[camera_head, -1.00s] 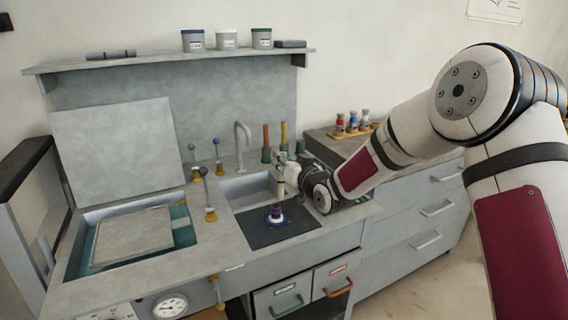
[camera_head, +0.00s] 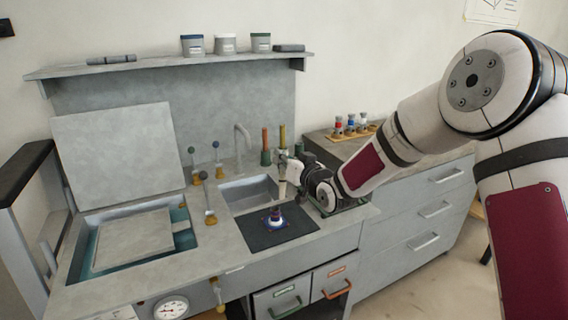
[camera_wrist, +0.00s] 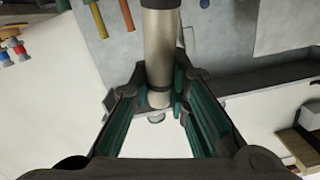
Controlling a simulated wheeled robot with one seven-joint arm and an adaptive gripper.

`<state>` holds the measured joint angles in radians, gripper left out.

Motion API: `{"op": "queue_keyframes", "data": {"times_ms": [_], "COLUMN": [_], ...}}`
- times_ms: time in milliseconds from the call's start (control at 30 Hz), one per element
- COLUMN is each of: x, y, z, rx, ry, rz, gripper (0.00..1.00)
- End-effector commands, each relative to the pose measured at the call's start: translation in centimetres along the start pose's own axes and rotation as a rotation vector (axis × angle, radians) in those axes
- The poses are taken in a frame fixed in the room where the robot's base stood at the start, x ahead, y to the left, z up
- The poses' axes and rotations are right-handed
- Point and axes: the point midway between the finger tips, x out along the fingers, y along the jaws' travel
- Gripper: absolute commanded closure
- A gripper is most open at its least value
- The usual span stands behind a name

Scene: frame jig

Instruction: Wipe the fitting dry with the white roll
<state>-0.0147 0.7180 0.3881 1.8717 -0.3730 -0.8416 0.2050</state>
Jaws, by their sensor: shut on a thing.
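The fitting (camera_head: 275,219), a small upright piece with blue, purple and reddish parts, stands on the dark mat (camera_head: 292,233) in front of the sink. My gripper (camera_head: 286,170) is above the mat, just above and slightly right of the fitting in the head view. It is shut on a pale upright cylinder (camera_wrist: 160,45) with dark bands, which appears to be the white roll. The roll (camera_head: 282,188) hangs over the fitting in the head view; whether they touch I cannot tell. In the wrist view the fingers (camera_wrist: 161,88) close around the cylinder, and the fitting is not seen.
A faucet (camera_head: 242,138) and coloured upright handles (camera_head: 265,142) stand behind the sink basin (camera_head: 242,192). Brass-based levers (camera_head: 208,200) stand to its left. A tray basin (camera_head: 88,262) lies further left. A rack of small bottles (camera_head: 351,127) sits on the right cabinet.

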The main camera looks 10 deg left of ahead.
Motion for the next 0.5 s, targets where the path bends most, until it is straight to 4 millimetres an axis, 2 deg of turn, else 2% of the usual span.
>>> {"op": "queue_keyframes", "data": {"times_ms": [100, 500], "x": [-0.1, -0.5], "y": [-0.3, -1.1], "z": [-1.4, -4.4], "rx": [-0.001, 0.000], "ry": [0.003, 0.001], "rz": [0.000, 0.000], "gripper": [1.00, 1.00]}}
